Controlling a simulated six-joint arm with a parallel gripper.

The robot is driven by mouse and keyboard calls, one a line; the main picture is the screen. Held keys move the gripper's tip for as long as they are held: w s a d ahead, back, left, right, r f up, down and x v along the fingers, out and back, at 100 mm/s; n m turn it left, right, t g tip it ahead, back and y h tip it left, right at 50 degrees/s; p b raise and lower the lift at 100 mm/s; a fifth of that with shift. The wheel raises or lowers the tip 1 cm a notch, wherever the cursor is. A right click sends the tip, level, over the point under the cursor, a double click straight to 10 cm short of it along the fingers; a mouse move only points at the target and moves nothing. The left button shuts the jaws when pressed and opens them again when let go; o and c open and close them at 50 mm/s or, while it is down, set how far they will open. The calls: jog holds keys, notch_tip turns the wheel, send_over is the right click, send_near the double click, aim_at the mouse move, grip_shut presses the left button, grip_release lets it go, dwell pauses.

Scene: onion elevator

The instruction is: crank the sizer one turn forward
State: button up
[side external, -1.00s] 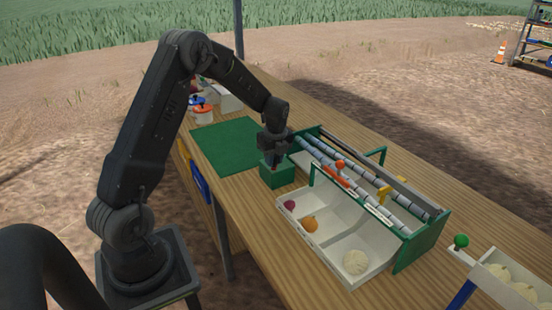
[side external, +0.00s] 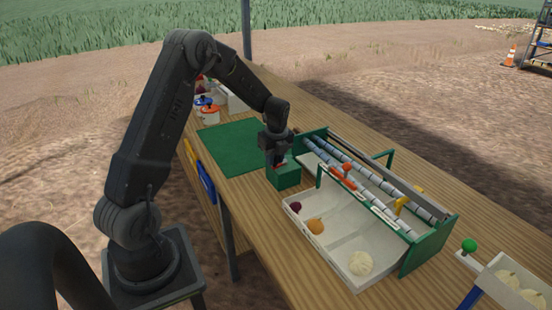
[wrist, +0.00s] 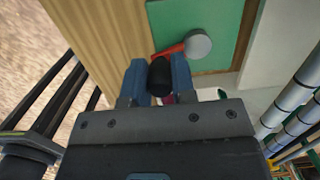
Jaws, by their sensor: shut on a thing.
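The sizer is a roller bed (side external: 375,187) between green end plates. At its near-left end is a green crank box (side external: 285,178), with a grey hub (wrist: 198,44) and a red crank arm (wrist: 168,50) in the wrist view. My gripper (wrist: 160,78) is shut on the black crank knob (wrist: 160,72), with one blue-grey finger on each side. In the side view my gripper (side external: 277,164) points down over the box and partly hides the crank; a bit of red shows by the fingers.
A white tray (side external: 333,250) in front of the rollers holds a purple onion (side external: 296,207), an orange onion (side external: 315,226) and a white onion (side external: 361,263) in separate compartments. A green mat (side external: 240,145) lies clear behind the crank. A green-knobbed lever (side external: 469,246) stands at right.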

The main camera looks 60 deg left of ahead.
jog(key=shift+w+a+r, duration=0.15)
jog(key=shift+w, duration=0.05)
jog(key=shift+a, duration=0.5)
jog(key=o, duration=1)
jog(key=shift+s+d, duration=0.1)
jog(key=shift+s, duration=0.1)
jog(key=shift+r, duration=3.35)
